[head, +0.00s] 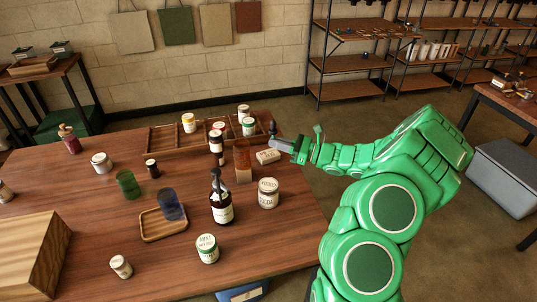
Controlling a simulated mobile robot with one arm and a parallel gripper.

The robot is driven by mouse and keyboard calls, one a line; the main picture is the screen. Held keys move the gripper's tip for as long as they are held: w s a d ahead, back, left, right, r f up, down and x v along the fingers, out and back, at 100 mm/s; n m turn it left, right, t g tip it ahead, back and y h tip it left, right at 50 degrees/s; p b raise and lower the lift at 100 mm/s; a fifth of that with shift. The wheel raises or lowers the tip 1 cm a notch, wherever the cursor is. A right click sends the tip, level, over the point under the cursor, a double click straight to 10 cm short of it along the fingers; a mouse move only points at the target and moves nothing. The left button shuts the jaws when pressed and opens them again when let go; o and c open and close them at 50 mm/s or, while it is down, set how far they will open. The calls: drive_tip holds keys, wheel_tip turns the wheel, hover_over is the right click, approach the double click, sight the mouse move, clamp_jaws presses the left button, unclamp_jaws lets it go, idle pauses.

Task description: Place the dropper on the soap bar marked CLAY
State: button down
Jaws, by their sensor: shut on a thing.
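My gripper (276,142) is at the right end of the wooden table, shut on a small dark upright thing, the dropper (272,127) as far as I can tell. Its lower part is hidden by the fingers. A pale block, which looks like the soap bar (267,156), lies just below the gripper in the picture, close to the table's right edge. Its marking is too small to read. I cannot tell whether the dropper touches the bar.
An amber glass (242,160) stands just left of the bar. A white jar (268,193) and a dark pump bottle (221,200) stand nearer. Behind is a wooden compartment tray (164,139) with several jars.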

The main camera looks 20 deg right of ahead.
hover_over(272, 154)
drive_tip(key=shift+t, duration=0.3)
drive_tip(key=shift+s+f, duration=0.15)
drive_tip(key=shift+f, duration=6.35)
drive_tip(key=shift+f, duration=0.65)
drive_tip(key=c, duration=1.3)
unclamp_jaws()
drive_tip(key=shift+r, duration=0.1)
